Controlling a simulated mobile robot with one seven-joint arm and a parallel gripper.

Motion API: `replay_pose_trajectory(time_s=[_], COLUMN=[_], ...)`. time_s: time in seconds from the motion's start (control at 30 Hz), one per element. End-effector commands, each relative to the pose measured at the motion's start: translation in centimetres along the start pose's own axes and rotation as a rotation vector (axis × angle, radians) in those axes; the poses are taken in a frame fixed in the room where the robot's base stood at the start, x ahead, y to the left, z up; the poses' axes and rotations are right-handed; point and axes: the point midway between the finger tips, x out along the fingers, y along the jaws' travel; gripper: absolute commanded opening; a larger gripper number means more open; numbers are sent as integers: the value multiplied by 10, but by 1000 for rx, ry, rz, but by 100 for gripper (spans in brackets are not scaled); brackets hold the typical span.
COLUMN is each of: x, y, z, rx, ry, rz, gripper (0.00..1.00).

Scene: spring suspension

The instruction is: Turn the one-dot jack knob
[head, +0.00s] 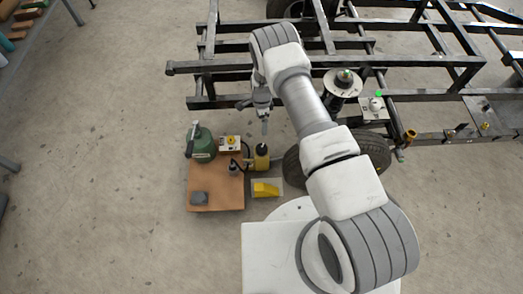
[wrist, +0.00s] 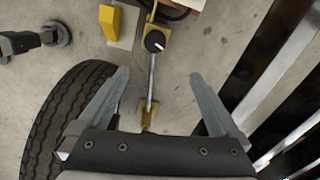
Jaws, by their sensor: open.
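A yellow jack (head: 261,162) stands at the right edge of a brown board, with a black knob (head: 262,147) on top. In the wrist view the round black knob (wrist: 154,41) has a white pointer mark and sits on the jack's yellow body. A grey rod (wrist: 151,82) runs from it towards a small yellow fitting (wrist: 148,117). I cannot make out any dots. My gripper (head: 265,128) is above and close to the jack in the head view. Its fingers (wrist: 163,78) are wide apart and empty in the wrist view, with the knob beyond them.
A yellow wedge (head: 265,189) lies nearby. A tyre (wrist: 68,112) and black frame rails (wrist: 265,55) flank the gripper.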

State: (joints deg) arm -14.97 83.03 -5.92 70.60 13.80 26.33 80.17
Motion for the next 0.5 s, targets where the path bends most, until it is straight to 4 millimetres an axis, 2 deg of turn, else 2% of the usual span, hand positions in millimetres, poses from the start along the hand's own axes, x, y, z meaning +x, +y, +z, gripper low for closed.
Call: replay_pose_trajectory(time_s=[0.03,0.33,0.5], x=[14,52,88], y=[4,11,12], z=[1,2,1], rx=[10,34,33], ry=[2,4,4], rz=[6,13,14], gripper=[99,99,99])
